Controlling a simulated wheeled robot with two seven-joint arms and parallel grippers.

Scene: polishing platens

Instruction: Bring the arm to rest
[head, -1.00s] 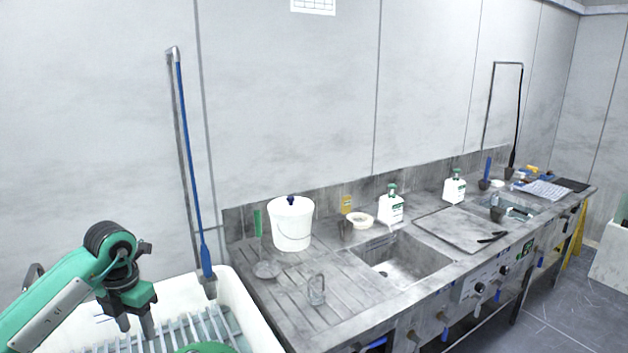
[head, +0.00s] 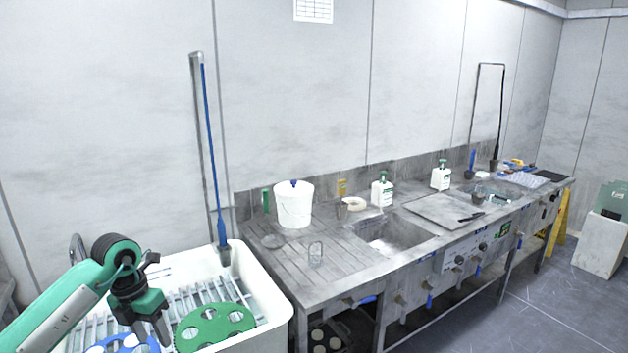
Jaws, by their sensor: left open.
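My left arm comes in from the lower left in the head view. Its gripper (head: 152,334) is open and points down over the white tub (head: 272,292). A green disc with round holes (head: 214,322) lies in the tub, just right of the gripper. A blue disc with pale round pieces (head: 122,344) shows partly below the gripper, cut off by the frame edge. Nothing shows between the fingers. My right gripper is not in view.
A steel bench (head: 345,268) with a sink (head: 388,238) runs right from the tub. A blue-handled tool (head: 211,150) stands upright at the tub's back corner. Floor at right (head: 560,310) is clear.

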